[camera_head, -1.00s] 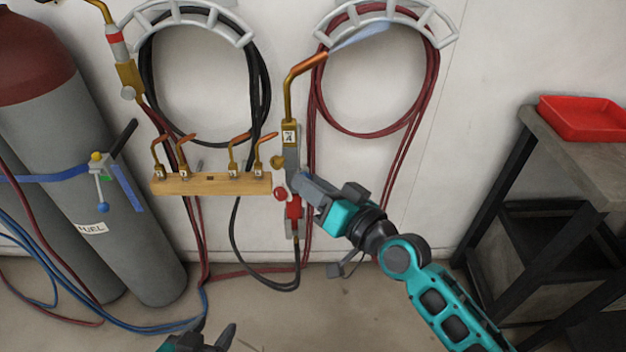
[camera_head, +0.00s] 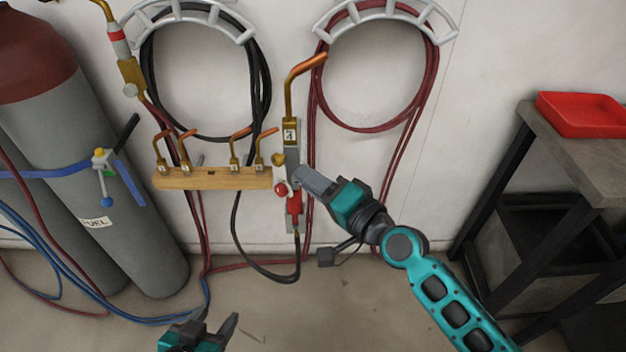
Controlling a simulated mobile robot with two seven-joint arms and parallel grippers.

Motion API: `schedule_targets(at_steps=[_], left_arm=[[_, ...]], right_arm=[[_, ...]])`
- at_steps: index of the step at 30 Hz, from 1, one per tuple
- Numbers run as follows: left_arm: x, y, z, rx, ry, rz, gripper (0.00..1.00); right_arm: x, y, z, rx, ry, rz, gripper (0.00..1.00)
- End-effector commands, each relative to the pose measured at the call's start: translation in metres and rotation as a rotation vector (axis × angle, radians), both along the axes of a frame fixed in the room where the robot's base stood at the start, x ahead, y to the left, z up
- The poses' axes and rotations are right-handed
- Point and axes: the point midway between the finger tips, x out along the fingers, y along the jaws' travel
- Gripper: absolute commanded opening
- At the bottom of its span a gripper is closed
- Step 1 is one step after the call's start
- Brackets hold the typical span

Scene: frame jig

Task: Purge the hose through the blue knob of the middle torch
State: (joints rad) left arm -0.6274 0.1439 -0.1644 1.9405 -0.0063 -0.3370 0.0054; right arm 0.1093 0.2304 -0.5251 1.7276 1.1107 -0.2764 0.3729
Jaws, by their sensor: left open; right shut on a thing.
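The middle torch (camera_head: 291,134) stands upright by the wall, with a copper tip bent to the right and a tag reading 4. No flame shows at its tip. A red knob (camera_head: 280,189) and a brass knob (camera_head: 278,160) show on its left side. I see no blue knob on it; its right side is partly covered by my gripper. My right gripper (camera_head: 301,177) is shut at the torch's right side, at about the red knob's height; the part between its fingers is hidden. My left gripper (camera_head: 219,318) is open and empty, low near the floor.
A wooden rack (camera_head: 212,178) with several copper tips is left of the torch. Gas cylinders (camera_head: 150,240) with a blue-ended valve handle (camera_head: 106,202) stand at left. Black (camera_head: 258,80) and red (camera_head: 427,90) hoses hang on the wall. A bench with a red tray (camera_head: 580,114) is at right.

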Motion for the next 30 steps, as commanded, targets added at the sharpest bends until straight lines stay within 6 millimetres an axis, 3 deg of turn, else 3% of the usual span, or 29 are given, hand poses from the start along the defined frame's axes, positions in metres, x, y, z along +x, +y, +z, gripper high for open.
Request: schedule_targets(at_steps=[14, 15, 23, 30], left_arm=[[0.0033, 0.0002, 0.0025, -0.001, -0.008, 0.001, 0.53], [0.0033, 0.0003, 0.0025, -0.001, -0.008, 0.001, 0.53], [0.0032, 0.0005, 0.0025, 0.0, -0.008, 0.002, 0.53], [0.0031, 0.0007, 0.0023, -0.001, -0.008, 0.003, 0.53]], right_arm=[[-0.0006, 0.0003, -0.0015, 0.01, 0.015, 0.001, 0.0], [-0.0006, 0.0003, -0.0015, 0.01, 0.015, 0.001, 0.29], [-0.0003, 0.0001, -0.0007, 0.01, 0.012, 0.001, 0.53], [-0.0008, -0.0007, -0.0005, 0.01, 0.011, 0.0, 0.53]])
